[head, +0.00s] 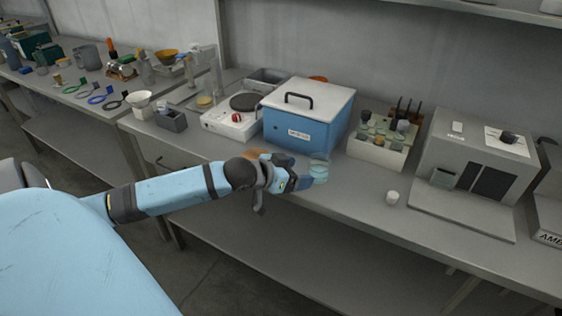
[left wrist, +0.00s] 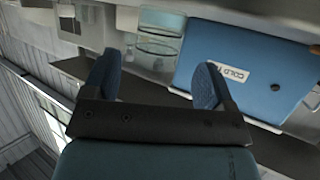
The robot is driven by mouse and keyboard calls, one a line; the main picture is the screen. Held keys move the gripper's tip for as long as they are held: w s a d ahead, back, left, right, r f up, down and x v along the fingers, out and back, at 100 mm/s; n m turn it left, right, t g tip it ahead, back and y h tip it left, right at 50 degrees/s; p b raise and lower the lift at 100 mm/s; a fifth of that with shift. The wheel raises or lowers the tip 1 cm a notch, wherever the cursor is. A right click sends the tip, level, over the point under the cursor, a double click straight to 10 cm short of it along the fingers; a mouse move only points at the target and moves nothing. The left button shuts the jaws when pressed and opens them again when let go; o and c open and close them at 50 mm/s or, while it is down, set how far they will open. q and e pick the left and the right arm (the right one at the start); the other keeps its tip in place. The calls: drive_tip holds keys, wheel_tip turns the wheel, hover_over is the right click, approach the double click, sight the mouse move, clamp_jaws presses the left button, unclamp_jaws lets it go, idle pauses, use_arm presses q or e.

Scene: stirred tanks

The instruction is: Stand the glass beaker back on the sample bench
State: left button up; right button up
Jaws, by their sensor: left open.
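The glass beaker (head: 319,169) is clear with a pale blue tint and stands upright near the front of the sample bench (head: 345,185), in front of the blue box. In the left wrist view the beaker (left wrist: 160,38) shows just beyond the fingertips, in the gap between them. My left gripper (head: 298,181) is open and empty, with its fingers pointing at the beaker from the left. I cannot tell whether a finger touches the glass. My right gripper is in neither view.
A blue cold box (head: 290,125) with a white lid is behind the beaker. A hotplate (head: 232,122), a vial rack (head: 376,152), a small white cup (head: 392,198) and a grey instrument (head: 475,165) also stand there. Bare bench lies between the beaker and the cup.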

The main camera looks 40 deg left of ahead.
use_arm(q)
drive_tip(key=v, duration=0.5)
drive_tip(key=s+d+f+g, duration=0.1)
drive_tip(key=s+d+f, duration=0.35)
drive_tip(key=f, duration=0.25)
drive_tip(key=s+d+f, duration=0.4)
drive_tip(key=d+f, duration=0.1)
drive_tip(key=f, duration=0.3)
drive_tip(key=s+d+f, duration=0.3)
drive_tip(key=d, duration=0.3)
drive_tip(key=s+d+f+g, duration=0.1)
drive_tip(key=s+d+f, duration=0.2)
drive_tip(key=d, duration=0.3)
drive_tip(key=shift+s+d+n, duration=0.25)
drive_tip(key=shift+s+n, duration=0.15)
drive_tip(key=shift+s, duration=0.2)
drive_tip(key=shift+r+p, duration=0.1)
drive_tip(key=shift+p, duration=0.2)
wheel_tip(320, 180, up, 15)
drive_tip(key=a+p, duration=0.1)
drive_tip(key=p, duration=1.8)
drive_tip(key=shift+s+a+y+p, duration=0.3)
drive_tip(key=shift+s+y+p, duration=0.05)
drive_tip(key=shift+s+y, duration=0.1)
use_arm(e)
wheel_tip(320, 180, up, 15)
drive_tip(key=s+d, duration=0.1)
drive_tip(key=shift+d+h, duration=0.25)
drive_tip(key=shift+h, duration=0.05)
